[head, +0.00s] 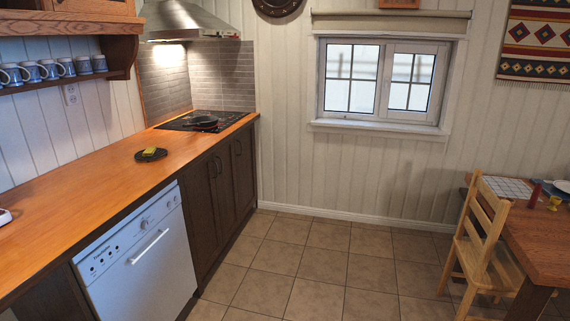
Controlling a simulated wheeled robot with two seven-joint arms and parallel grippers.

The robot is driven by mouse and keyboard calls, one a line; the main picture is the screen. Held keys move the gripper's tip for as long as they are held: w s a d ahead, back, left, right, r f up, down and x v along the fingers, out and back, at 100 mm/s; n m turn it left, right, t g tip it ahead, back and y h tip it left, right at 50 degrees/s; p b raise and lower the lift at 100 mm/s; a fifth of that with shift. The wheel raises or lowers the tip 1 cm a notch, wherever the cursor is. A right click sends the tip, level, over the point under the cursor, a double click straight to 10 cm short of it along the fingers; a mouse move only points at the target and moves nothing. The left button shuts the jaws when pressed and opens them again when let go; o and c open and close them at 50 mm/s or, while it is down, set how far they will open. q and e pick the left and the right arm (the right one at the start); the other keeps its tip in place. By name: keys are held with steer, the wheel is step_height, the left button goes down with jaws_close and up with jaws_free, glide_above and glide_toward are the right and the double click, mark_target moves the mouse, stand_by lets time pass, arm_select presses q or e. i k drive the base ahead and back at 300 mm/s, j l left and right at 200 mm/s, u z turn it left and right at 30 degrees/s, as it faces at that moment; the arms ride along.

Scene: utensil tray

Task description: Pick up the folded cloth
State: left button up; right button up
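A flat white-and-grey checkered piece that looks like the folded cloth (515,188) lies on the wooden dining table (545,243) at the right. It is near the table's far left corner, and the chair's backrest partly overlaps it from this angle. It is small in the picture, so its folds cannot be made out. Neither of my grippers is in view.
A wooden chair (483,250) stands at the table's left side. A red object (535,195), a yellow cup-like object (554,203) and a plate (563,186) are near the cloth. A counter (90,195) runs along the left. The tiled floor (330,265) between is clear.

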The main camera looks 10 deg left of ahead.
mark_target(150, 151)
steer(key=i+j+u, duration=0.2)
steer(key=i, duration=0.35)
steer(key=i+l+u, duration=0.2)
steer(key=i, duration=0.35)
steer(key=i+u, duration=0.25)
steer(key=i, duration=0.3)
steer(key=i+l+u, duration=0.2)
steer(key=i, duration=0.35)
